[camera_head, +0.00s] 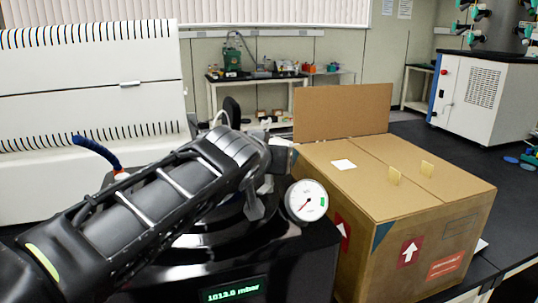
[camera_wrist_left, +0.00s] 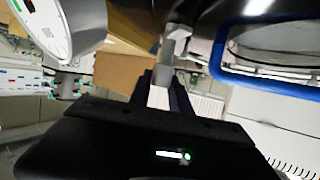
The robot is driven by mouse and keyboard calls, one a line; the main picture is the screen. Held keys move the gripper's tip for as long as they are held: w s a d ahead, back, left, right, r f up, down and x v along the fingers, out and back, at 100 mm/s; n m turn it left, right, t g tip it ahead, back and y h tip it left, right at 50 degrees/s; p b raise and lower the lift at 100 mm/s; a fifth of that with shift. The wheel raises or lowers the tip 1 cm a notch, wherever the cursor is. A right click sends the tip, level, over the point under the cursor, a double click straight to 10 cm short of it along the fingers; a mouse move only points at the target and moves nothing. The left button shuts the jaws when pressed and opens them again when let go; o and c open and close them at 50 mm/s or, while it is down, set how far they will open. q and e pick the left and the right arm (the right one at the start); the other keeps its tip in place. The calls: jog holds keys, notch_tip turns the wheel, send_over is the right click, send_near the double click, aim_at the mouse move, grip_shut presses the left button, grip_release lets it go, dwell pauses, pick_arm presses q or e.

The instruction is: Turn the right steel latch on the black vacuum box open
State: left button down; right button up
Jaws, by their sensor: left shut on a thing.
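The black vacuum box (camera_head: 290,255) stands at the front middle of the head view, with a lit display reading about 1013 mbar. A round white pressure gauge (camera_head: 306,202) is at its right side and shows large in the left wrist view (camera_wrist_left: 62,28). My left arm reaches over the box from the left and hides much of its top. In the left wrist view my left gripper (camera_wrist_left: 166,88) is shut on the right steel latch (camera_wrist_left: 176,45), a grey metal piece at the fingertips. The latch's exact angle is hard to tell. My right gripper is in neither view.
A cardboard box (camera_head: 440,195) with a raised flap stands close to the right of the vacuum box. A white machine (camera_head: 90,90) stands behind on the left. Black bench top (camera_head: 440,145) is clear behind the cardboard box.

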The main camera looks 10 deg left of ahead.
pick_arm(q)
jog(key=shift+a+f+n+y, duration=0.1)
jog(key=shift+f+n+y, duration=0.05)
jog(key=shift+n+y, duration=1.35)
jog(key=shift+y, duration=0.3)
jog(key=n+g+y, duration=0.1)
jog(key=n+y, duration=0.1)
jog(key=shift+y+p, duration=0.3)
jog(key=shift+p, duration=0.1)
jog(key=shift+n+g+y+p, duration=0.35)
jog(key=shift+n+g+y, duration=0.4)
jog(key=shift+n, duration=0.25)
jog(key=c, duration=1.2)
grip_release()
